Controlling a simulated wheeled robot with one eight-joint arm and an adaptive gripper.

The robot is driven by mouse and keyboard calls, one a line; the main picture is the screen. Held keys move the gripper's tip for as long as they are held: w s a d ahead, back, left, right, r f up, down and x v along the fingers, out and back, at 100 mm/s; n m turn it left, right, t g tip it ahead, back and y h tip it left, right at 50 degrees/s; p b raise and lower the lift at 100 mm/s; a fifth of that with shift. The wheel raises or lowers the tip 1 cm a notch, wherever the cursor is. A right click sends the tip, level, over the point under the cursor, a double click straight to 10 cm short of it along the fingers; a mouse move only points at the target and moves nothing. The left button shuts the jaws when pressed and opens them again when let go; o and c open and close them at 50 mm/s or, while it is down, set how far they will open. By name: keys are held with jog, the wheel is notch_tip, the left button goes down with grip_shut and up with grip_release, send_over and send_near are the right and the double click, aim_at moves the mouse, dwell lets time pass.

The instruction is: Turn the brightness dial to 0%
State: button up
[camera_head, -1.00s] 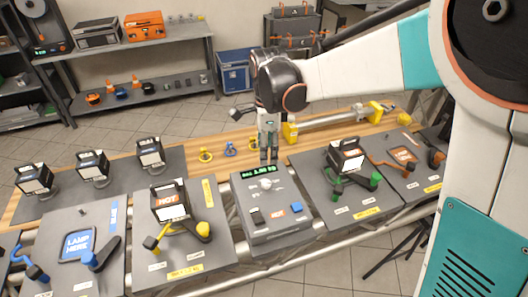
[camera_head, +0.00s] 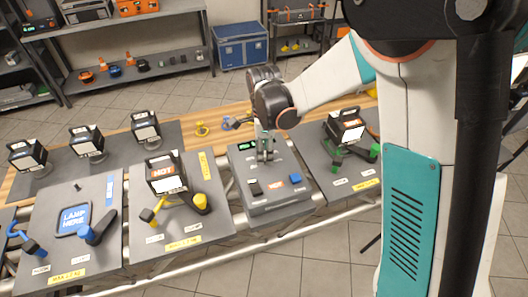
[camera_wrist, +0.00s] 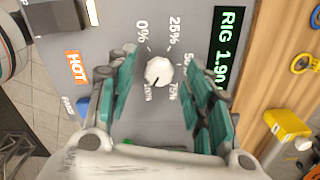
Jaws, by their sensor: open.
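The brightness dial (camera_wrist: 158,70) is a round white knob on a grey control box (camera_head: 268,208). Labels from 0% to 100% ring it, and its small dark mark appears to point toward the 100% label (camera_wrist: 148,91). My gripper (camera_wrist: 161,62) is open, with one teal finger on each side of the dial in the wrist view. I cannot tell whether the fingers touch it. In the head view, my gripper (camera_head: 264,154) is over the back part of the box and hides the dial. A display (camera_wrist: 228,50) reading "RIG 1.9" and a partly cut-off character lies beside the dial.
The box also carries a black switch (camera_head: 255,187), an orange HOT label (camera_head: 275,183) and a blue button (camera_head: 295,178). Lamp panels with clamps stand on both sides, a lamp (camera_head: 165,174) to the left and another (camera_head: 345,126) to the right. A yellow object (camera_wrist: 288,130) lies on the wooden table.

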jog(key=shift+f, duration=0.2)
jog(key=c, duration=1.1)
